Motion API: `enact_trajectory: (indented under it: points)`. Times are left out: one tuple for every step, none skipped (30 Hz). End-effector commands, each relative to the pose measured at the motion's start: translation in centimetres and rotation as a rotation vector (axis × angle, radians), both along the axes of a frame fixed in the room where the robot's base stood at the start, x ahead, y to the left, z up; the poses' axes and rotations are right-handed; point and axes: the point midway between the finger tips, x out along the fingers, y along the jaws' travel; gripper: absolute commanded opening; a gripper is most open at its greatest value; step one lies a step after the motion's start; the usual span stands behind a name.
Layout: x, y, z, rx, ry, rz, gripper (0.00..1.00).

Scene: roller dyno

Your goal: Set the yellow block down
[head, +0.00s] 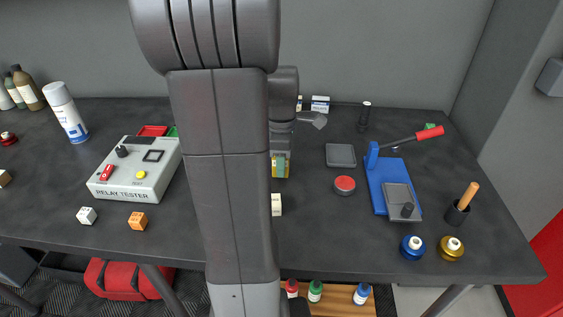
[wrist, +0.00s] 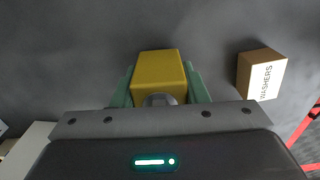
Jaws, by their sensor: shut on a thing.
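The yellow block (wrist: 158,70) sits between the two green fingers of my gripper (wrist: 160,88) in the wrist view, and the fingers are shut on it. In the head view my gripper (head: 280,167) hangs over the middle of the dark table, just right of my arm, with a little of the yellow block (head: 279,171) showing. A round grey part covers the block's near edge in the wrist view. I cannot tell whether the block touches the table.
A cardboard box marked WASHERS (wrist: 262,72) stands right of the block in the wrist view. In the head view a cream block (head: 276,204) is nearer the front, a red-topped tin (head: 344,186) is to the right, and the relay tester (head: 138,172) is left. My arm hides part of the table.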

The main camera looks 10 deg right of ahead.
Motion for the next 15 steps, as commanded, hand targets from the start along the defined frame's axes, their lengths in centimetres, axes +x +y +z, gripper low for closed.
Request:
enact_trajectory:
  points:
    - [0.03, -0.01, -0.33, 0.0, -0.001, 0.0, 0.01]
    - [0.04, -0.01, -0.44, -0.001, -0.002, 0.0, 0.01]
    - [0.03, -0.02, -0.51, -0.001, -0.002, 0.0, 0.01]
    - [0.04, -0.01, -0.51, -0.001, -0.003, 0.0, 0.01]
    - [0.05, -0.01, -0.5, -0.001, -0.003, 0.0, 0.01]
    - [0.05, -0.01, -0.49, -0.001, -0.003, 0.0, 0.01]
    - [0.05, -0.01, -0.48, -0.001, -0.003, 0.0, 0.01]
    - [0.05, -0.01, -0.48, -0.001, -0.003, 0.0, 0.01]
    - [0.05, -0.01, -0.49, -0.001, -0.003, 0.0, 0.01]
    - [0.05, -0.01, -0.53, -0.001, -0.003, 0.0, 0.01]
    - [0.05, -0.01, -0.61, -0.001, -0.003, 0.0, 0.01]
    - [0.05, -0.01, -0.76, -0.001, -0.003, 0.0, 0.01]
    - [0.04, -0.01, -0.87, -0.001, -0.002, 0.0, 0.01]
    - [0.02, -0.01, -0.92, 0.0, -0.001, 0.0, 0.42]
    - [0.02, -0.01, -0.84, -0.001, -0.002, 0.0, 0.5]
